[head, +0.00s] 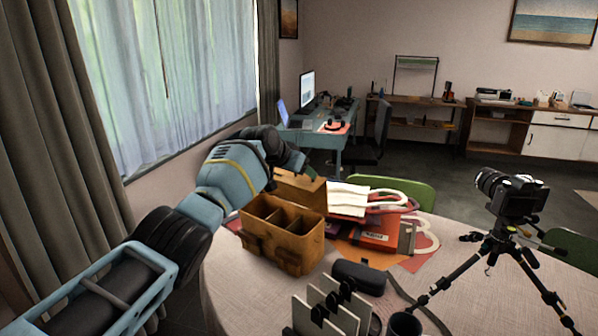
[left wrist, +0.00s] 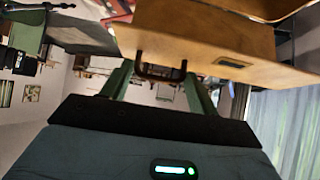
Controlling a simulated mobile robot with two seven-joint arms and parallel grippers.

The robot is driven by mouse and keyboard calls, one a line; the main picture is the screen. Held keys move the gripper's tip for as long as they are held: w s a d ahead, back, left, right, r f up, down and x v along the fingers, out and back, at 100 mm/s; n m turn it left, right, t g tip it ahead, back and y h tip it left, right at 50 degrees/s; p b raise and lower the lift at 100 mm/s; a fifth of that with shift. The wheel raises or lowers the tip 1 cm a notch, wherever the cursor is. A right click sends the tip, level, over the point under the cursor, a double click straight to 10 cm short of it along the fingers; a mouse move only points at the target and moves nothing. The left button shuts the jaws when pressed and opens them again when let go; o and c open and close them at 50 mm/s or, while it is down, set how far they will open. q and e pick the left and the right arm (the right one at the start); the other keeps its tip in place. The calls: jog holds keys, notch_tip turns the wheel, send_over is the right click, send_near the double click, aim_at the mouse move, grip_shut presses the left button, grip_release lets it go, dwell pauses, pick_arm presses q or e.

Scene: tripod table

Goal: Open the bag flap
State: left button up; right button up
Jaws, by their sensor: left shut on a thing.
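The brown bag (head: 283,240) stands on the round table with its divided compartments open to view. Its flap (head: 300,190) is raised at the back of the opening, roughly upright. The flap also fills the upper part of the left wrist view (left wrist: 205,38), with a dark loop (left wrist: 160,73) at its edge. My left gripper (left wrist: 160,82) is shut on that loop, its two green fingers on either side. In the head view my left arm comes over the bag's back left, and its fingertips are hard to make out. My right gripper is not in view.
Red and white books and papers (head: 375,235) lie right of the bag. A dark case (head: 360,277), a cup (head: 404,324) and a white holder (head: 325,312) are in front. A camera on a tripod (head: 510,200) stands at right. A green chair (head: 400,190) is behind the table.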

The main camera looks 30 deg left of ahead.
pick_arm(q)
jog(key=shift+d+r, duration=0.1)
jog(key=shift+r, duration=0.4)
jog(key=o, duration=1.1)
jog(key=shift+d+f, duration=0.1)
jog(key=shift+f, duration=0.05)
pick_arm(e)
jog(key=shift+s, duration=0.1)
pick_arm(q)
jog(key=shift+f, duration=0.1)
jog(key=shift+s+r, duration=0.25)
jog(key=shift+r, duration=0.05)
jog(key=p+v, duration=0.3)
jog(key=v, duration=0.4)
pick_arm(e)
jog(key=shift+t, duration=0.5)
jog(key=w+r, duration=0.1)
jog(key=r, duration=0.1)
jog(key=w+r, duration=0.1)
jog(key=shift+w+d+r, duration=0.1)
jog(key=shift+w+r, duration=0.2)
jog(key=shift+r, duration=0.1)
pick_arm(q)
jog(key=shift+s, duration=0.1)
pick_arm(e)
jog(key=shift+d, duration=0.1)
